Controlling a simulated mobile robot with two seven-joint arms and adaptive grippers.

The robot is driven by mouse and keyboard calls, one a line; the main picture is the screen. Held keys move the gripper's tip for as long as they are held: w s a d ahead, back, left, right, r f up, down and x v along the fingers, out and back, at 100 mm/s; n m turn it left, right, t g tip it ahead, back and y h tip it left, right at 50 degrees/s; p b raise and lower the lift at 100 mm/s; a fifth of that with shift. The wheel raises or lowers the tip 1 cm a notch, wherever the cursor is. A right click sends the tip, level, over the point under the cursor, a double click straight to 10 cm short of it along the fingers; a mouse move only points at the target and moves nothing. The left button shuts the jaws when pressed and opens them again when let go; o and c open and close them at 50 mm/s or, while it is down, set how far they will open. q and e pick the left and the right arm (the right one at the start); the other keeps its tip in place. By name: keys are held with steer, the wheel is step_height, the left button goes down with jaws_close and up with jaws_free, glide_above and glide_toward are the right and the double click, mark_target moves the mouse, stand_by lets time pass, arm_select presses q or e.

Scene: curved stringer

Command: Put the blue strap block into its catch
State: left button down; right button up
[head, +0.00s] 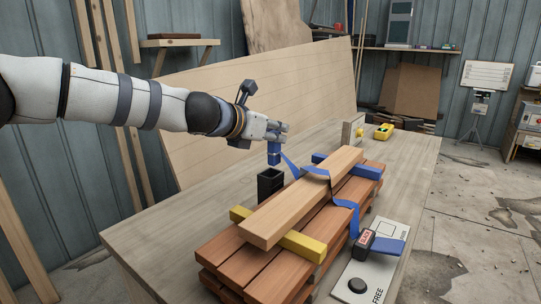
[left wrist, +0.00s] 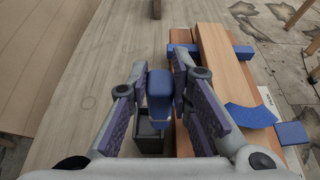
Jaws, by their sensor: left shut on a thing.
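My left gripper (head: 274,138) is shut on the blue strap block (head: 274,154) and holds it upright. The block also shows between the fingers in the left wrist view (left wrist: 160,92). The catch (head: 270,183) is a black open-topped box on the bench, left of the plank stack. The block hangs just above the catch's rim in the head view, apart from it. In the left wrist view, the catch (left wrist: 149,138) is partly hidden behind the block and fingers. The blue strap (head: 316,171) runs from the block over the top plank. My right gripper is not in view.
The plank stack (head: 222,248) has a light plank (head: 300,200) on top, with yellow (head: 303,247) and blue (head: 372,172) crosspieces. A white plate (head: 357,270) marked FREE and a dark red-labelled block (head: 363,240) lie at right. The bench (head: 165,225) is clear at left.

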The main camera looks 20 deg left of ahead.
mark_target(270, 152)
arm_select(q)
steer(key=f, duration=0.2)
steer(key=w+a+f+b, duration=0.1)
steer(key=f, duration=0.2)
steer(key=shift+w+a+f, duration=0.15)
steer(key=shift+w+f, duration=0.2)
steer(key=shift+f, duration=0.2)
steer(key=shift+r, duration=0.3)
steer(key=shift+f, duration=0.3)
steer(key=c, duration=1.4)
jaws_free()
steer(key=shift+c, duration=0.2)
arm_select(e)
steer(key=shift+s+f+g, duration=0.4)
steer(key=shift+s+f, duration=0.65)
arm_select(q)
steer(key=shift+s+r, duration=0.1)
steer(key=shift+r, duration=0.05)
